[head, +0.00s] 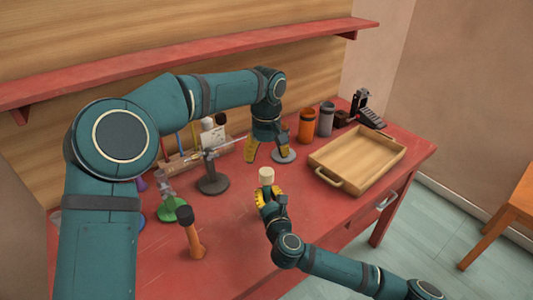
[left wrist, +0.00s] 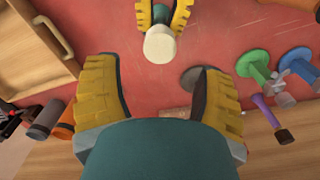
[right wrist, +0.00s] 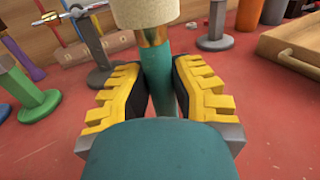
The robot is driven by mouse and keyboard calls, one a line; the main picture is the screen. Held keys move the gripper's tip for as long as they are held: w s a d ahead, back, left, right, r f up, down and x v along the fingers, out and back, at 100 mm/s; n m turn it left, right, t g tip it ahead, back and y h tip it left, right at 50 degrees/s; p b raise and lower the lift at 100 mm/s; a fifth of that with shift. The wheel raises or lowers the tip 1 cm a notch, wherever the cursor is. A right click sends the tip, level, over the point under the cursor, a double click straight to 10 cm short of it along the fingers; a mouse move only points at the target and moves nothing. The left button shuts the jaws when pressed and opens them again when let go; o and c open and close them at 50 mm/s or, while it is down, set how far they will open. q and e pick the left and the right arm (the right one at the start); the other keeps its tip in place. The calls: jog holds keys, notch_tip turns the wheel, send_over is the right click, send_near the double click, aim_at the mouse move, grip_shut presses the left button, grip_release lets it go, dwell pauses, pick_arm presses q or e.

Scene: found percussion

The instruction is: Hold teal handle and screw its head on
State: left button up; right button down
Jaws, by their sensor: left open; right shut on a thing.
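The teal handle (right wrist: 158,78) stands upright between the yellow fingers of my right gripper (right wrist: 153,88), which is shut on it. A brass collar (right wrist: 152,37) tops the handle. The cream head (right wrist: 148,12) sits above the collar and seems to touch it; whether it is screwed tight I cannot tell. The head also shows in the head view (head: 266,174) and at the top of the left wrist view (left wrist: 160,45). My left gripper (head: 267,152) is open and empty, behind and above the cream head, pointing down, apart from it.
A wooden tray (head: 322,174) lies at the right, with an orange cup (head: 306,126) and a grey cup (head: 326,118) behind it. A dark stand (head: 212,182), a green-based piece (head: 186,214) and an orange dark-headed mallet (head: 191,237) stand at the left. The front table is fairly clear.

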aim_at(266, 171)
pick_arm(q)
jog(key=shift+f, duration=4.05)
grip_shut()
